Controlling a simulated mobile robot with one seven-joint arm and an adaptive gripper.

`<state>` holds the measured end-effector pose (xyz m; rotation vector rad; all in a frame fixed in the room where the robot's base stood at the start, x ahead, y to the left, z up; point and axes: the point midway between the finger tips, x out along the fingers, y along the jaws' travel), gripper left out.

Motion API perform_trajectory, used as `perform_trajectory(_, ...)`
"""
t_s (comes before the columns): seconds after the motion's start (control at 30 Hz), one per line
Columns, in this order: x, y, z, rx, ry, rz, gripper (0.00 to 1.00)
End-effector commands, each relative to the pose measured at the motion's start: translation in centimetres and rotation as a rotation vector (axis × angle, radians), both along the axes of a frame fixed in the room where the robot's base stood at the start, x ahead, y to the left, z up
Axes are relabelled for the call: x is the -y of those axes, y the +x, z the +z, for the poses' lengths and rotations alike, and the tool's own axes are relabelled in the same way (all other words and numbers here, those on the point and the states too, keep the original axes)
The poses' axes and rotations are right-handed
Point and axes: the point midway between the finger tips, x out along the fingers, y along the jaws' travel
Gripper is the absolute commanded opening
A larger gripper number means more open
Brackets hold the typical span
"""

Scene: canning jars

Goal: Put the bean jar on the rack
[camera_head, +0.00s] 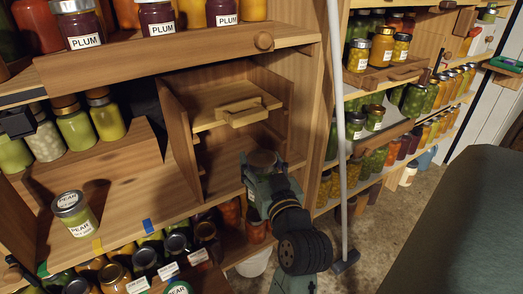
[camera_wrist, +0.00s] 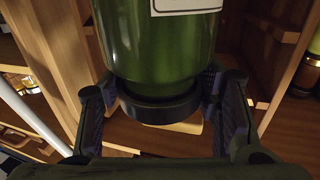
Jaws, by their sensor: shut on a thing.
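My gripper (camera_head: 262,180) is at the cabinet's right side in the head view, in front of an open compartment. In the wrist view, its two fingers (camera_wrist: 160,92) stand on either side of a green glass jar (camera_wrist: 160,50) near its dark lid (camera_wrist: 160,109). The jar has a white label, cut off by the frame edge, with no readable text, so I cannot confirm that it is the bean jar. I cannot tell which wooden shelf is the rack.
A pear jar (camera_head: 73,214) stands on a wooden shelf (camera_head: 130,205) with yellow, blue and green edge marks; much of that shelf is bare. A wooden drawer with a handle (camera_head: 242,112) is above my gripper. A grey pole (camera_head: 337,90) stands to the right. Jars crowd the lower shelf.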

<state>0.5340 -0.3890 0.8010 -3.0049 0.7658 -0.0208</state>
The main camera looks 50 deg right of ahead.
Motion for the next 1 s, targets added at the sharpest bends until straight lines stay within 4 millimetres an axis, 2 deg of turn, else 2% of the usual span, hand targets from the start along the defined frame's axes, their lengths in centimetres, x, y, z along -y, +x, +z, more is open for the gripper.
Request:
perform_trajectory(0.17, 0.1, 0.5, 0.3, 0.005, -0.003, 0.001, 0.00)
perform_trajectory(1.0, 1.5, 6.5, 0.3, 0.005, -0.003, 0.002, 0.00)
